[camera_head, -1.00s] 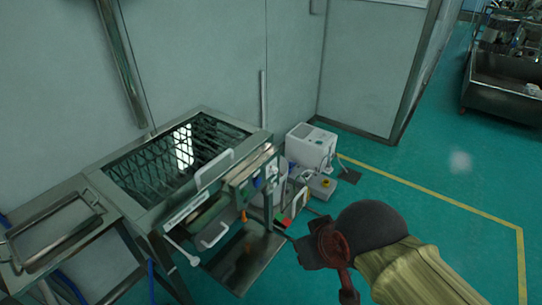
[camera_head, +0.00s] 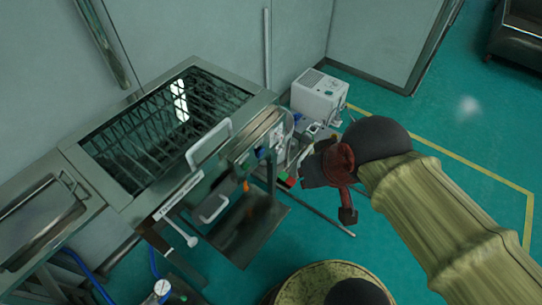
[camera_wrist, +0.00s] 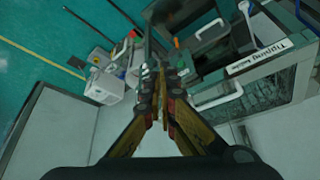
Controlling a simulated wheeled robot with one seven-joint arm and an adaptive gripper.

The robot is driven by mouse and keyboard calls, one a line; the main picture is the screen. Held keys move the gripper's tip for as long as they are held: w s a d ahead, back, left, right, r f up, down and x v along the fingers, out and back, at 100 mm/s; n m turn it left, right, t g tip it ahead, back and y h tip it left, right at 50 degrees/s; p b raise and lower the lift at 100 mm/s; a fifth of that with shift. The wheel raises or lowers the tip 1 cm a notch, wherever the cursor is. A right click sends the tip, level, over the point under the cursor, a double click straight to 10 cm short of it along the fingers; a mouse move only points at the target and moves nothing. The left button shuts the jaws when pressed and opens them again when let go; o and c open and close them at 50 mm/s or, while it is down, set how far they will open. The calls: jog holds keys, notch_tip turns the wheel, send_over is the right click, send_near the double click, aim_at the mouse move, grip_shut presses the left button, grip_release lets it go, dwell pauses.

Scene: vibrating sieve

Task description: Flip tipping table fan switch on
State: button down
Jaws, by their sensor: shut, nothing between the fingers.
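The tipping table is a steel bench with a dark grated top; its bare steel rim (camera_head: 122,190) faces me in the head view. Its label plate (camera_wrist: 258,58), reading "Tipping", shows at the right in the wrist view. A small red and green part (camera_head: 287,180) sits low at the table's right end. I cannot make out which part is the fan switch. My gripper (camera_wrist: 160,72) is shut and empty, its fingertips together. In the head view my gripper (camera_head: 310,170) is right of the table's front right corner, apart from it as far as I can tell.
A white box-shaped machine (camera_head: 318,97) stands on the floor against the wall, beyond my gripper. A white handle (camera_head: 208,143) stands up from the table's front edge. A steel frame (camera_head: 40,225) adjoins at left.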

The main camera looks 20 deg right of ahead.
jog(key=w+a+f+m+g+y+p, duration=0.1)
jog(key=w+a+f+m+y+p, duration=0.1)
jog(key=w+f+m+y+p, duration=0.4)
jog(key=w+a+f+m+g+y+p, duration=0.1)
jog(key=w+a+f+m+y+p, duration=0.15)
jog(key=w+f+m, duration=0.45)
jog(key=w+d+f+m+t+h+p, duration=0.2)
jog(key=w+d+f+m+t+p, duration=0.2)
jog(key=d+f+m, duration=0.8)
jog(key=w+f+m+t, duration=0.1)
jog(key=w+m, duration=0.1)
jog(key=m, duration=0.1)
jog(key=shift+w+d+f+t+p, duration=0.15)
jog(key=shift+d+f+t+p, duration=0.15)
jog(key=shift+f+t, duration=0.1)
